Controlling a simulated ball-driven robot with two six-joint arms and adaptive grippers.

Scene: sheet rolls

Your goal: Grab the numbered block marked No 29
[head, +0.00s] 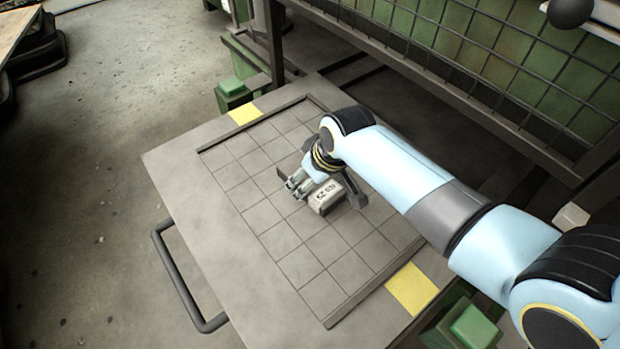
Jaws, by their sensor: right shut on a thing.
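A pale grey block (327,198) with dark characters on its face is on the gridded panel, near its middle. The characters are small and tilted, with a 2 and a 9 seemingly among them, so I cannot read the full mark for sure. My right gripper (318,191) comes in from the right and is shut on this block. The gripper and wrist hide part of the block and its far side. I cannot tell whether the block touches the panel. My left gripper is out of view.
The grey gridded panel (275,237) has a raised dark border, yellow patches (412,288) at its ends and a handle (180,283) at the left. Most visible cells are bare. A wire mesh barrier (470,55) stands behind. Open concrete floor (90,170) lies left.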

